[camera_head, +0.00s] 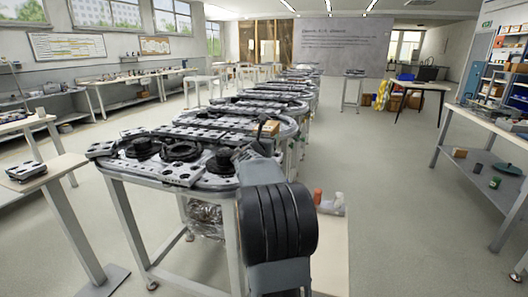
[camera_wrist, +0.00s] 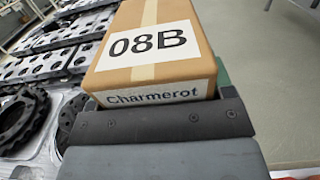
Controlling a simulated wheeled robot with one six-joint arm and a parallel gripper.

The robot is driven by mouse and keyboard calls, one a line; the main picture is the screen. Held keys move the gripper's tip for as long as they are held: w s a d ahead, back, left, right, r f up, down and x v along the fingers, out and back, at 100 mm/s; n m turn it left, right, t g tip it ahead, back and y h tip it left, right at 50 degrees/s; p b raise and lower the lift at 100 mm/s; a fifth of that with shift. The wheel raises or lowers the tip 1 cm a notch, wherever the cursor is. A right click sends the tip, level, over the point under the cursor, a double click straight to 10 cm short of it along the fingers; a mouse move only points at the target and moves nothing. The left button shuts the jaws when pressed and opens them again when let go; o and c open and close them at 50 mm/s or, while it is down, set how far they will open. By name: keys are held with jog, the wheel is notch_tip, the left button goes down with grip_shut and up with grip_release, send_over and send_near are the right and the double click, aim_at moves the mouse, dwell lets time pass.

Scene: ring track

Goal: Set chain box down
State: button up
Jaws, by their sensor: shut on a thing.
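The chain box is a brown cardboard box with a tape strip and a white label reading 08B and "Charmerot". It fills the upper middle of the wrist view (camera_wrist: 152,45) and shows small beyond my arm in the head view (camera_head: 268,128). My gripper (camera_wrist: 158,122) is shut on the box; a dark jaw lies across its near side. The ring track (camera_head: 165,155) is a metal table with perforated plates and black round parts. The box is at the track's right edge. I cannot tell whether its underside touches anything.
An orange bottle (camera_head: 317,195) and a white bottle (camera_head: 339,202) stand on a pale surface right of my arm. A workbench with shelves (camera_head: 480,135) stands at far right. A small table (camera_head: 35,182) is at left. The floor (camera_head: 390,200) between is clear.

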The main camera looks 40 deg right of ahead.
jog(key=shift+w+d+f, duration=0.15)
jog(key=shift+d+f, duration=0.1)
jog(key=shift+w+d+f+b, duration=0.15)
jog(key=shift+f+b, duration=0.35)
jog(key=shift+f, duration=1.1)
jog(key=shift+f, duration=0.15)
jog(key=o, duration=1.5)
jog(key=shift+f, duration=0.15)
jog(key=shift+o, duration=0.2)
